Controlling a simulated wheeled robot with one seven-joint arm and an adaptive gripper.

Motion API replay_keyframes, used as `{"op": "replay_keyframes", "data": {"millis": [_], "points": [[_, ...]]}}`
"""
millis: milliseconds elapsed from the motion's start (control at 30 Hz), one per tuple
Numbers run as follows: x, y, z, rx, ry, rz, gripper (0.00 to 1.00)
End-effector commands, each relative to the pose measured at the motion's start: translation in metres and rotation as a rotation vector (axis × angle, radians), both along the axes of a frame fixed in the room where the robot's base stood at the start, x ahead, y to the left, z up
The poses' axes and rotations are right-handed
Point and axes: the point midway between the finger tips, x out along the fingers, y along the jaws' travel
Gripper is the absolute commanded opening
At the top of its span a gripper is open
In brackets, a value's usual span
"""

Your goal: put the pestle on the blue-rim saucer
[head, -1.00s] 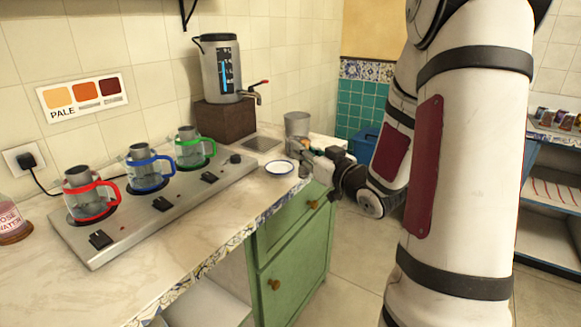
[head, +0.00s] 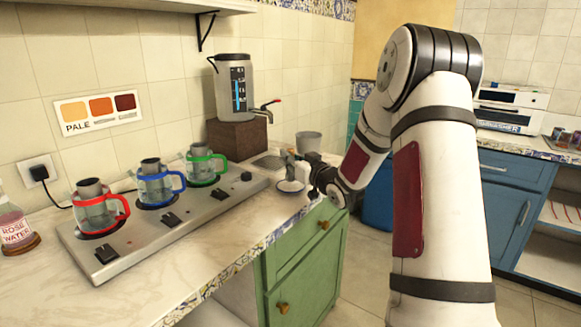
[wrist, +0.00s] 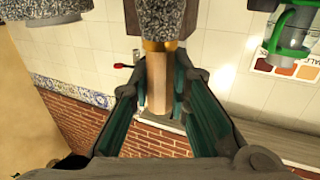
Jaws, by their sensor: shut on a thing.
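My gripper (wrist: 160,100) is shut on the wooden handle of the pestle (wrist: 158,80). In the wrist view the pestle has a brass band and a speckled grey stone head at the top of the picture. The blue-rim saucer (head: 289,187) is a small white dish on the counter near its front right edge in the head view. My gripper (head: 297,170) is at the saucer's back right side, partly covering it. The pestle is small and hard to make out there, and I cannot tell if it touches the saucer.
A speckled stone piece (wrist: 45,8) shows at the wrist view's top left. A grey metal pot (head: 308,142) stands behind my gripper. The samovar (head: 235,90) is on a brown block at back. Red, blue and green-handled pots (head: 208,167) line the hotplate (head: 160,222) to the left.

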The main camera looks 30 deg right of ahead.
Motion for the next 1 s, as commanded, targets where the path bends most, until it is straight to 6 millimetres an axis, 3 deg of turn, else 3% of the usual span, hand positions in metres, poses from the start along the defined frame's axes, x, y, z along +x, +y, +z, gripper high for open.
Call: {"op": "replay_keyframes", "data": {"millis": [133,500,533,600,1000], "points": [[0.000,0.000,-0.021,0.001,0.001,0.000,0.00],[0.000,0.000,-0.025,0.000,0.000,0.000,0.00],[0.000,0.000,-0.026,0.000,0.001,0.000,0.19],[-0.001,0.000,-0.025,0.000,0.001,0.000,0.35],[-0.001,0.000,-0.021,0.000,0.001,0.000,0.37]]}}
